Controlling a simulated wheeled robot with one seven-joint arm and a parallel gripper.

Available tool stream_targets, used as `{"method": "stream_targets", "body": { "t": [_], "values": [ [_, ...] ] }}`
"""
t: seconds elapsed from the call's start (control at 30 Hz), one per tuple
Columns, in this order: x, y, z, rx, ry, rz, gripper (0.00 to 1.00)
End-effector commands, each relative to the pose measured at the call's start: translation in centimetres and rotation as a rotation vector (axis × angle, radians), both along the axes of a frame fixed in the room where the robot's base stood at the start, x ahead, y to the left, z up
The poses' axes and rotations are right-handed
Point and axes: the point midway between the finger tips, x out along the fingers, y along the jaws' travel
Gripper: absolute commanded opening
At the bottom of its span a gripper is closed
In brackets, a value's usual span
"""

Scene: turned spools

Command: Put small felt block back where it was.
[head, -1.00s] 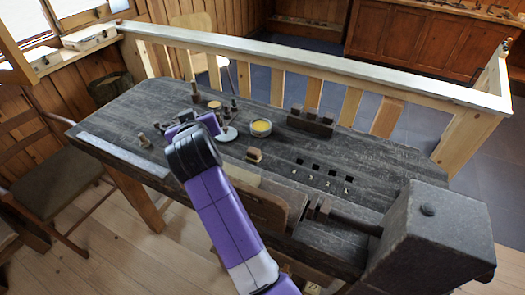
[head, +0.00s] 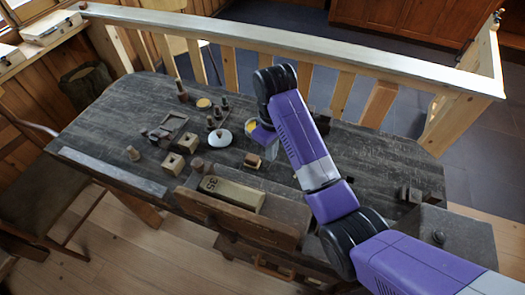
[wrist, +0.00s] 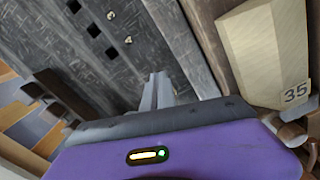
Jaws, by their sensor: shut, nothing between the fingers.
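A small tan block with a darker brown part (head: 252,160) lies on the dark bench (head: 110,125) near its middle. It may be the small felt block, but I cannot tell for sure. My gripper (head: 271,156) is just right of it in the head view, pointing down at the bench. In the wrist view the two grey fingers (wrist: 157,90) are together with nothing between them. A larger cream block marked 35 (head: 232,192) lies on the bench's front part. It also shows in the wrist view (wrist: 265,45), right of the fingers.
Square holes with small numbers (wrist: 92,31) are cut in the bench; my arm covers them in the head view. A white round piece (head: 219,138), two holed blocks (head: 173,163) and several pegs (head: 181,92) stand left of my gripper. A dark rack (wrist: 50,95) is in the wrist view.

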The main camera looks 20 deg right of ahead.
Motion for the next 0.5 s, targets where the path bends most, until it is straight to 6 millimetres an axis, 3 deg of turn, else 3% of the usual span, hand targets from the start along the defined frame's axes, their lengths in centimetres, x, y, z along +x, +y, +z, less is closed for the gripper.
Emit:
{"method": "stream_targets", "body": {
  "t": [0.5],
  "values": [
    [-0.1,0.0,-7.9,-0.001,0.003,-0.001,0.0]
  ]
}}
